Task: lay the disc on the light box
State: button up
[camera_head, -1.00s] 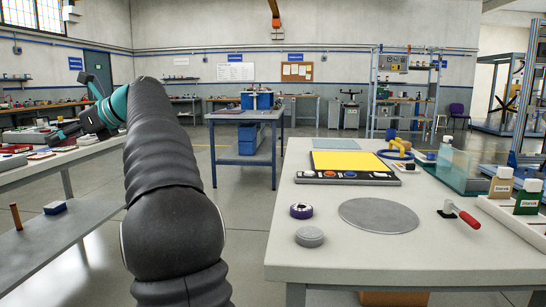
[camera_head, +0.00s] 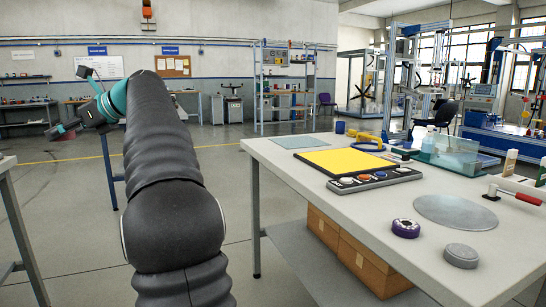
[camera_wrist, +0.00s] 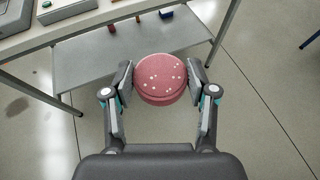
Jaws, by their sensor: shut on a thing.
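The disc (camera_wrist: 160,80) is a thick reddish-pink round piece with small white dots on its top. In the wrist view my gripper (camera_wrist: 160,85) is shut on it from both sides, above the floor and a low grey shelf. In the head view my gripper (camera_head: 62,131) is at the far left, well away from the table; the disc shows only small and dark there.
On the white table (camera_head: 300,187) are a grey round plate (camera_head: 456,211), a purple-rimmed roll (camera_head: 405,227), a grey puck (camera_head: 461,255), a red-handled tool (camera_head: 515,195), a yellow object (camera_head: 368,138) and a clear bin (camera_head: 447,152). Cardboard boxes (camera_head: 358,252) sit underneath. Open floor lies left of the table.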

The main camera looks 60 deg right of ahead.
aim_at(333, 159)
jog(key=z, duration=0.8)
jog(key=i, duration=0.85)
jog(key=z, duration=1.15)
jog(key=i, duration=0.25)
jog(key=z, duration=0.1)
